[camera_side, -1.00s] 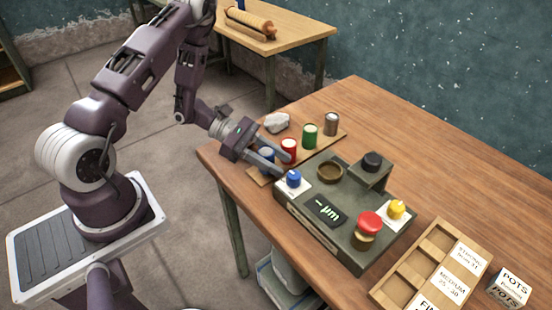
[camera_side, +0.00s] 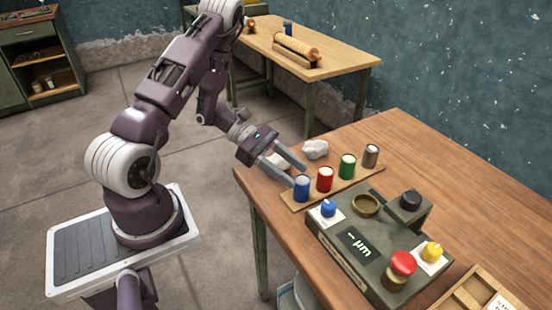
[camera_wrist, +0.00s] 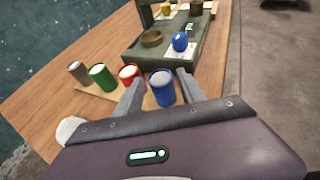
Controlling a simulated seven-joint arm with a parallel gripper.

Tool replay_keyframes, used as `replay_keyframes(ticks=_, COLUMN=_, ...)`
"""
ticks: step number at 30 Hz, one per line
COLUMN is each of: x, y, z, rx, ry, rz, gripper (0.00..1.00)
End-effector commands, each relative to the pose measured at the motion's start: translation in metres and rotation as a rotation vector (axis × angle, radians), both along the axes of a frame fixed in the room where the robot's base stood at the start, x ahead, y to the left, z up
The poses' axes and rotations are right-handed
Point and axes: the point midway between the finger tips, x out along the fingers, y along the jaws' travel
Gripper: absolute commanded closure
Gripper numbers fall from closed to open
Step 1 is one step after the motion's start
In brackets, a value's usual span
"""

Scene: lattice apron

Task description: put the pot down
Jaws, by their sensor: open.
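A blue pot (camera_side: 302,188) with a pale top stands upright at the near left end of a wooden strip (camera_side: 331,187). My gripper (camera_side: 299,175) is open, with its fingertips close to this pot. In the wrist view, the blue pot (camera_wrist: 162,90) shows between the two spread fingers, with a gap visible on each side. A red pot (camera_side: 325,179), a green pot (camera_side: 347,166) and a brown-grey pot (camera_side: 371,156) stand upright in a row on the same strip. I cannot tell whether a finger touches the blue pot.
A grey-green gauge block (camera_side: 375,252) stands right of the strip, with a blue knob (camera_side: 327,208), a brass bowl (camera_side: 366,205), a red button (camera_side: 403,262) and a yellow knob (camera_side: 432,251). A wooden tray (camera_side: 468,292) is at lower right. A white lump (camera_side: 315,149) lies behind the strip.

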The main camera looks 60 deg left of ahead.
Motion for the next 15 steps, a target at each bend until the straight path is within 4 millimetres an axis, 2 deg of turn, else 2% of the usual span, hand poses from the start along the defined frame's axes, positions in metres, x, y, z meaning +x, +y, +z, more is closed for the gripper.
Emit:
replay_keyframes(ticks=1, x=-0.003, y=0.01, z=0.004, rx=0.003, ry=-0.003, rz=0.005, gripper=0.54)
replay_keyframes(ticks=6, x=-0.017, y=0.036, z=0.016, rx=0.001, ry=-0.003, rz=0.004, gripper=0.54)
replay_keyframes(ticks=10, x=-0.023, y=0.044, z=0.022, rx=0.002, ry=-0.003, rz=-0.002, gripper=0.54)
replay_keyframes(ticks=13, x=-0.023, y=0.03, z=0.044, rx=0.038, ry=-0.043, rz=-0.092, gripper=0.54)
replay_keyframes(ticks=15, x=-0.027, y=0.005, z=0.076, rx=0.107, ry=-0.111, rz=-0.244, gripper=0.54)
